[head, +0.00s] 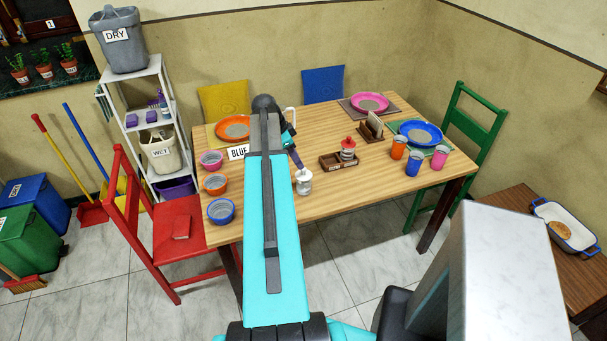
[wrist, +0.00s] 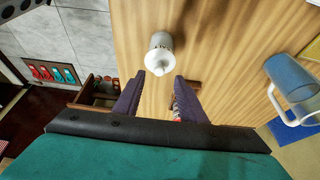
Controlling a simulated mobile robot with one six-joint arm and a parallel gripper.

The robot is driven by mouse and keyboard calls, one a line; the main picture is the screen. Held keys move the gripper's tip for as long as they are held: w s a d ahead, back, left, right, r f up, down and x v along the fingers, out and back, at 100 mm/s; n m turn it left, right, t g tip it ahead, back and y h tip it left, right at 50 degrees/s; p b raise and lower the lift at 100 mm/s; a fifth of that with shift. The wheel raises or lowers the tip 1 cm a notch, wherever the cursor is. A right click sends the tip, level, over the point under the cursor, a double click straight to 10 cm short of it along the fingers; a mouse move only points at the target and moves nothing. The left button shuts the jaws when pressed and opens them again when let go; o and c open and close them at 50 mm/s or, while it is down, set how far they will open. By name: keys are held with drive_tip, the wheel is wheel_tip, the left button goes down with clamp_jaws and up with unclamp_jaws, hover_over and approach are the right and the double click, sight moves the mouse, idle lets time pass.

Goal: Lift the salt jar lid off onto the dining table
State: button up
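A small white jar (head: 304,182) with a pale knobbed lid stands upright on the dining table (head: 330,205), near its front edge. In the wrist view the white jar (wrist: 160,52) is just beyond my fingertips, centred between them, and not gripped. Its label is too small to read. My gripper (wrist: 160,82) is open and empty; its purple fingers also show in the head view (head: 295,157), close to the jar. A red-lidded jar (head: 348,149) stands in a wooden tray (head: 340,166). I cannot read which jar holds salt.
A blue pitcher (wrist: 292,82) with a white handle stands to the right in the wrist view. Orange, blue and pink cups (head: 414,163) stand right of the tray. Several bowls (head: 221,210) line the left edge. The table's front middle is clear.

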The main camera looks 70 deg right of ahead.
sight(304, 173)
drive_tip(key=shift+s+f, duration=0.1)
drive_tip(key=shift+f, duration=0.05)
idle(0.3)
drive_tip(key=shift+p+x, duration=1)
drive_tip(key=shift+x, duration=0.1)
drive_tip(key=shift+p+x, duration=0.45)
drive_tip(key=shift+x, duration=0.95)
drive_tip(key=shift+s, duration=0.15)
clamp_jaws()
